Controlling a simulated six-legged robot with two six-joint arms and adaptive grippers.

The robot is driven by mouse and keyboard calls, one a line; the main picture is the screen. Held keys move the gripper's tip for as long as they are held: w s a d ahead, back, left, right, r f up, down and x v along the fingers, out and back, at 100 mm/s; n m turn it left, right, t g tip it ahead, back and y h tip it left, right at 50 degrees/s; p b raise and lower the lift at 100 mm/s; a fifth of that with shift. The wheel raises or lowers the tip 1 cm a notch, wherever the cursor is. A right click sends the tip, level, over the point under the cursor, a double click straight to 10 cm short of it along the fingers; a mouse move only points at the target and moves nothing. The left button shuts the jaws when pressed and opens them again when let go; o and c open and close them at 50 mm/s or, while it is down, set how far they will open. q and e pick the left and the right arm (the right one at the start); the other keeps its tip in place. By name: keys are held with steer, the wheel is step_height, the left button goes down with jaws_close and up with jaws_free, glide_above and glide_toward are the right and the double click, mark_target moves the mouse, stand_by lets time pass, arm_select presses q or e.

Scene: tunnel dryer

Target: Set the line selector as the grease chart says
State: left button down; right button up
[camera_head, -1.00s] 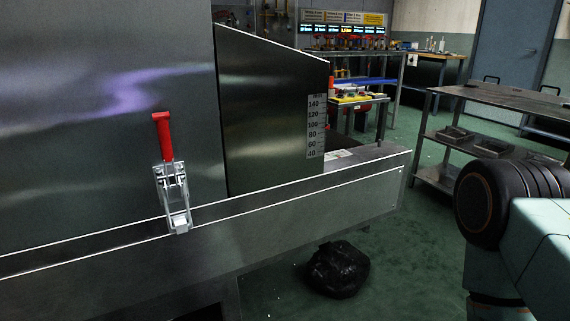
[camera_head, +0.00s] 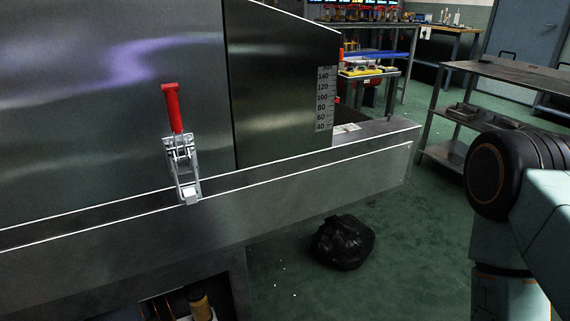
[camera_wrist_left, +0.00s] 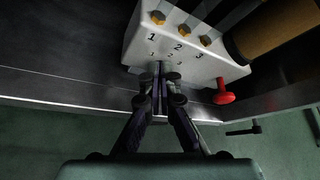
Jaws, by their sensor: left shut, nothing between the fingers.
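In the left wrist view a white block (camera_wrist_left: 182,50) carries the numbers 1, 2 and 3, with a brass fitting above each number. A red knob (camera_wrist_left: 223,92) sticks out at its lower right end. I take this block to be the line selector; its setting cannot be read. My left gripper (camera_wrist_left: 160,72) is shut and empty, its tips close to the block's lower edge below the numbers. Whether they touch it cannot be told. No grease chart can be read in these views. My right gripper is not in view.
A tan cylinder (camera_wrist_left: 272,32) stands right of the block, and a dark lever (camera_wrist_left: 243,131) lies below right. In the head view a red-handled clamp (camera_head: 180,150) sits on the steel dryer (camera_head: 110,110). A black bag (camera_head: 342,243) lies on the floor.

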arm_select(q)
steer(key=shift+s+d+p, duration=0.2)
steer(key=shift+s+d, duration=0.25)
steer(key=shift+s, duration=0.35)
steer(key=shift+s+d+p, duration=0.15)
steer(key=shift+s+d, duration=0.35)
steer(key=shift+s, duration=0.35)
steer(key=shift+s+d+p, duration=0.2)
steer(key=shift+s+d, duration=0.25)
steer(key=shift+s, duration=0.35)
steer(key=shift+r, duration=0.1)
steer(key=w+a+b, duration=0.1)
steer(key=w, duration=0.1)
steer(key=w+a, duration=0.1)
steer(key=shift+w+a+b, duration=0.35)
steer(key=shift+w+b, duration=0.05)
steer(key=shift+w+a, duration=0.35)
steer(key=shift+w, duration=0.3)
